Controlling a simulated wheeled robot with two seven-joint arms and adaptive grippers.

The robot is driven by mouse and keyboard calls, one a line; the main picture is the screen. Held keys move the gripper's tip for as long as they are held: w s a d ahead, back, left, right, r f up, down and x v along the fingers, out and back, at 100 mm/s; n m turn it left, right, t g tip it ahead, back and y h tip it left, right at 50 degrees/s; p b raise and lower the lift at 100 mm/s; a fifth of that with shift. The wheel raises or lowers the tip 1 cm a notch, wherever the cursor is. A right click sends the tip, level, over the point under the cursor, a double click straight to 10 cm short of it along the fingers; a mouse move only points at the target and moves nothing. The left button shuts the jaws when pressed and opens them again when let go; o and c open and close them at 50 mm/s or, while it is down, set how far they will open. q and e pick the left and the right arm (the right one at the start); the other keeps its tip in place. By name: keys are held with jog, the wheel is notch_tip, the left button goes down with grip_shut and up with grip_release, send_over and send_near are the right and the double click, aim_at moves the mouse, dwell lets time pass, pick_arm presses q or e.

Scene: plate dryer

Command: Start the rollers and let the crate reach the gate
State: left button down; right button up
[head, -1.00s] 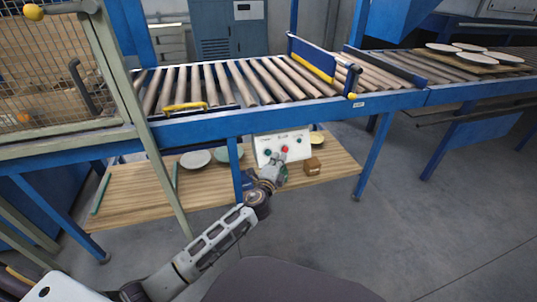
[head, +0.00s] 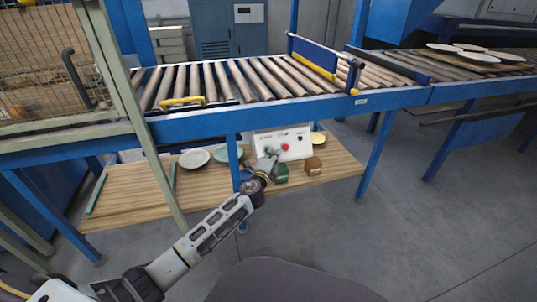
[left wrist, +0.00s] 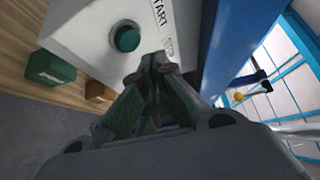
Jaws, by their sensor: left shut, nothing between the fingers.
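The white control box (head: 297,150) hangs under the conveyor's blue front rail. My left gripper (head: 270,155) is shut and empty, at the left part of the box's face. In the left wrist view, a green button (left wrist: 126,38) by the word START lies just beyond the shut fingertips (left wrist: 160,62), apart from them in the picture. The rollers (head: 225,82) show bare. The blue gate (head: 312,57) with a yellow lower edge stands across them. I cannot make out a crate. My right gripper is out of view.
A wooden shelf (head: 135,188) below holds plates (head: 194,158), a green box (head: 281,174) and a brown box (head: 313,165). A mesh guard (head: 45,75) stands left. A yellow handle (head: 182,101) is at the rollers' front. Plates (head: 475,57) sit far right.

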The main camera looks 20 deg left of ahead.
pick_arm(q)
jog(key=shift+w+a+f+b, duration=0.3)
jog(key=shift+w+a+f, duration=0.05)
jog(key=shift+w, duration=0.15)
